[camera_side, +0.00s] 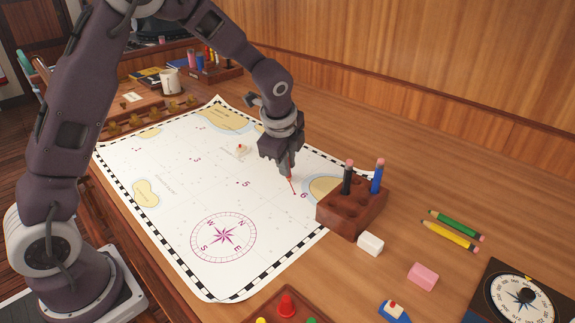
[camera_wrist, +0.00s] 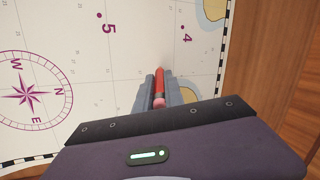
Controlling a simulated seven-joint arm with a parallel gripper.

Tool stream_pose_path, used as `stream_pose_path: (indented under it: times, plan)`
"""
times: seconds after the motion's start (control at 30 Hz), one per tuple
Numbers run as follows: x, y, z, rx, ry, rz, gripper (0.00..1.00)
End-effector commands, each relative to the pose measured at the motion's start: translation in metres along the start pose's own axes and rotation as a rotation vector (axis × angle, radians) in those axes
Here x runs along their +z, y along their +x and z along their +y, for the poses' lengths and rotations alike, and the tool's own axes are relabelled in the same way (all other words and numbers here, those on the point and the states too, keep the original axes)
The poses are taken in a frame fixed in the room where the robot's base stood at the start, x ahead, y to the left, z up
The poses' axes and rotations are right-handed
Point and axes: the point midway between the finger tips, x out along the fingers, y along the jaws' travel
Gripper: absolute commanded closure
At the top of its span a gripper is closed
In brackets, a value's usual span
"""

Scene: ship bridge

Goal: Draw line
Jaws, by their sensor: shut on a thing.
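My gripper (camera_side: 284,165) is above the right part of the sea chart (camera_side: 185,190), shut on a red pencil (camera_side: 290,158). In the wrist view, the red pencil (camera_wrist: 159,85) sits between the fingers, its pink end nearer the camera. Its tip is at or close to the paper; contact is unclear. In the side view, a thin red stroke (camera_side: 293,186) runs from below the gripper to beside the number 6 (camera_side: 304,196). The number 5 (camera_side: 245,184) is to the left. The wrist view shows number 5 (camera_wrist: 109,29) and number 4 (camera_wrist: 187,41) beyond the tip.
A wooden holder (camera_side: 350,213) with a black and a blue pencil stands on the chart's right edge. A white eraser (camera_side: 370,244), pink eraser (camera_side: 422,276), green pencil (camera_side: 455,224), yellow pencil (camera_side: 449,236) and compass (camera_side: 520,297) lie on the desk.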

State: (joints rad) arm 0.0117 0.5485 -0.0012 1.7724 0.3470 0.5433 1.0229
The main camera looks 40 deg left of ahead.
Motion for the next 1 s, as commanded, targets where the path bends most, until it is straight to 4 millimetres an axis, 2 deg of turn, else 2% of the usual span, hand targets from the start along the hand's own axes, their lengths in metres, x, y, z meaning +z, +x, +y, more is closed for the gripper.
stream_pose_path:
  times: [1.0]
  plan:
    - [0.014, 0.006, -0.013, 0.001, -0.001, -0.001, 1.00]
